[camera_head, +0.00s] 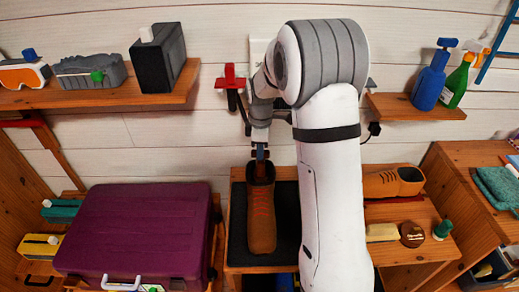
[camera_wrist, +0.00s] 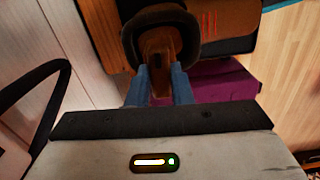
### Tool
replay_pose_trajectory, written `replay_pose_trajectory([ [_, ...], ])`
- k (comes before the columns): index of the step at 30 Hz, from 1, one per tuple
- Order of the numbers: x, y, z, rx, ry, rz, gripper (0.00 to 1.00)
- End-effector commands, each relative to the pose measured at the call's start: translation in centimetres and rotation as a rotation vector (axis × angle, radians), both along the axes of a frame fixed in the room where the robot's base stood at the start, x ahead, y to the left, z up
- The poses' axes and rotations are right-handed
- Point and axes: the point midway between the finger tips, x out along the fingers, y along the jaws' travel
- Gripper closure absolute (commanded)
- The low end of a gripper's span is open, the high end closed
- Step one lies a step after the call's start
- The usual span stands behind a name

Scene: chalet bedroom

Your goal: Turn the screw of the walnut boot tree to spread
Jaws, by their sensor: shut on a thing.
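A brown boot (camera_head: 262,218) with red laces stands upright on a dark mat (camera_head: 235,225), its shaft towards the wall. My gripper (camera_head: 260,153) reaches down from above to the boot's opening. In the wrist view, the dark collar of the boot (camera_wrist: 188,22) rings the brown wooden walnut boot tree (camera_wrist: 160,68). The blue fingers of my gripper (camera_wrist: 159,84) sit on both sides of the boot tree's upper end, shut on it. The screw itself cannot be told apart there. In the head view the boot tree is mostly hidden.
A second brown boot (camera_head: 394,181) lies on the right, with brush and tins (camera_head: 412,235) in front. A purple case (camera_head: 140,232) fills the left. Wall shelves (camera_head: 110,98) hold several items; spray bottles (camera_head: 432,80) stand at right. My arm hides the middle.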

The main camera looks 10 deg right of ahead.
Motion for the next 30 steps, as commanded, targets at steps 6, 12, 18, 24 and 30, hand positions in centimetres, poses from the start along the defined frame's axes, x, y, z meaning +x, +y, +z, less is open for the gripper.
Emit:
replay_pose_trajectory([
  [6,0.04,0.00,-0.02,-0.001,-0.002,-0.155,1.00],
  [12,0.03,0.01,-0.02,0.000,-0.001,-0.342,1.00],
  [18,0.04,0.03,-0.02,0.000,-0.001,-0.533,1.00],
  [24,0.05,0.03,-0.01,0.000,-0.001,-0.723,1.00],
  [30,0.05,0.03,-0.01,0.000,-0.001,-0.912,1.00],
])
